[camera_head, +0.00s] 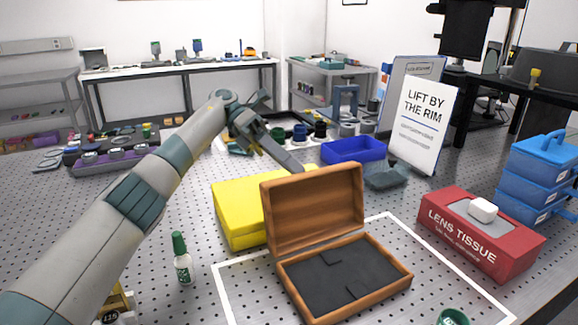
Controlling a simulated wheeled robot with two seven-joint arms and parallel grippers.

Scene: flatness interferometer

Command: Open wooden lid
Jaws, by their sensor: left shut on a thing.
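The wooden box stands on the perforated table with its brown lid (313,209) raised, close to upright and leaning slightly back. The box base (345,279) shows a dark grey foam lining with cut-outs and nothing in them. My left gripper (295,163) reaches in from the left to the lid's top edge. It is shut on the lid there, with its fingertips partly hidden at or behind the edge. My right gripper is not in view.
A yellow box (238,213) stands right behind the lid on the left. A red lens tissue box (480,234) is to the right, a green-capped bottle (183,262) to the left. A blue tray (353,150) and a sign (420,120) stand behind.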

